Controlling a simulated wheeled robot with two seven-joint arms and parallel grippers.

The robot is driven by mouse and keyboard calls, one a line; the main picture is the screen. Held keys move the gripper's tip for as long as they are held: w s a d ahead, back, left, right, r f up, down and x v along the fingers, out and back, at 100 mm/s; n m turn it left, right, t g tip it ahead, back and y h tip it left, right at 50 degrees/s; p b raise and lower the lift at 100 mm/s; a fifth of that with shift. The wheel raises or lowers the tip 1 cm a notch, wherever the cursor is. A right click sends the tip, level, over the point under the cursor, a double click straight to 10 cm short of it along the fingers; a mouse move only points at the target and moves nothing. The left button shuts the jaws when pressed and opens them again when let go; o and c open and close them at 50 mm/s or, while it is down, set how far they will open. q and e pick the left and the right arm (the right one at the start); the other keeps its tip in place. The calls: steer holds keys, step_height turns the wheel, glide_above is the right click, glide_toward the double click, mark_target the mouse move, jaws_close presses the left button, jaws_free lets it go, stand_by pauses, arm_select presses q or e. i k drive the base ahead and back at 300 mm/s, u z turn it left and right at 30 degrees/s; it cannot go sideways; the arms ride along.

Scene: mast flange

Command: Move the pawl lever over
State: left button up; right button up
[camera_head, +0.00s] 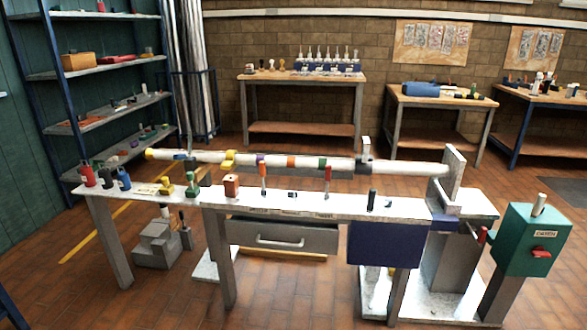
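I cannot tell for sure which part is the pawl lever. A teal box (532,238) on a grey post stands at the right, with a red handle (541,253) on its front and a pale cylinder upright on top. A small red piece (483,236) sits at its left side, near the grey stand. A white mast (300,162) with coloured bands lies along the back of the long bench (335,206), its right end meeting a grey upright plate (455,172). Neither of my grippers is in view.
Red and blue bottles (105,175), a brown block (231,185) and several small upright tools stand on the bench. A drawer (283,236) and a dark blue panel (386,244) hang below. Shelves (100,72) stand at left, worktables (300,79) behind. The front floor is clear.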

mark_target(328, 174)
steer(key=u, duration=0.5)
steer(key=i, duration=1.05)
steer(key=u, duration=0.15)
